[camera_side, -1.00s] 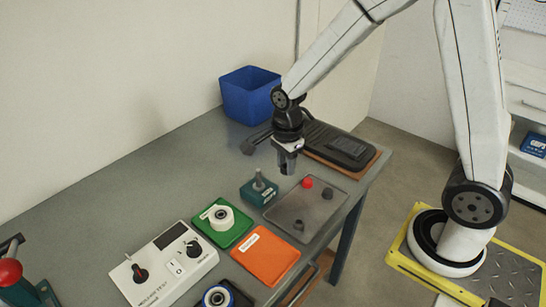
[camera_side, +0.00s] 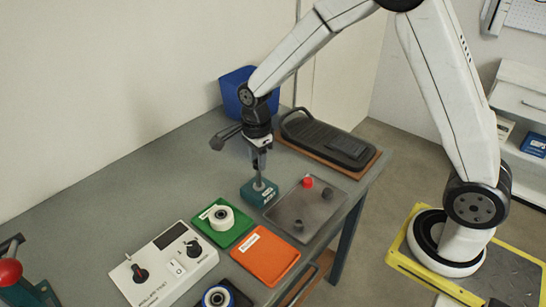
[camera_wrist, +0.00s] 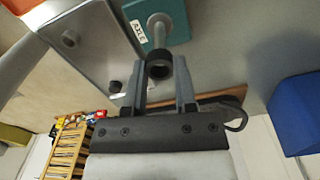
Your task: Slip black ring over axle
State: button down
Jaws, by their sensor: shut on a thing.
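The axle is a grey upright pin on a teal block (camera_side: 258,193), labelled "AXLE" in the wrist view (camera_wrist: 143,12). My gripper (camera_side: 261,166) is directly over the block in the side view and hides most of the pin. In the wrist view, my gripper (camera_wrist: 159,72) is shut on the black ring (camera_wrist: 158,56), held between the fingertips. The ring is right at the free end of the axle pin (camera_wrist: 160,30). I cannot tell whether the pin's tip is inside the ring. The ring is hard to make out in the side view.
A grey tray (camera_side: 285,209) with a red cap (camera_side: 307,182) and dark parts lies to the right. A green mat (camera_side: 240,230) with a white roll and an orange mat (camera_side: 265,256) lie in front. A blue bin (camera_side: 231,100) and a black pedal (camera_side: 335,143) are behind.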

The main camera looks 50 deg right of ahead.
aim_at(259, 186)
jog(key=shift+f, duration=2.7)
jog(key=shift+f, duration=0.6)
jog(key=c, duration=0.7)
grip_release()
jog(key=shift+r, duration=0.2)
jog(key=shift+r, duration=5.3)
jog(key=shift+s, duration=0.1)
jog(key=s+d+f+n+t, duration=0.2)
jog(key=s+n, duration=1.2)
jog(key=n, duration=0.6)
jog(key=shift+s+d+t, duration=0.25)
jog(key=shift+s+t, duration=0.05)
jog(key=shift+s, duration=0.05)
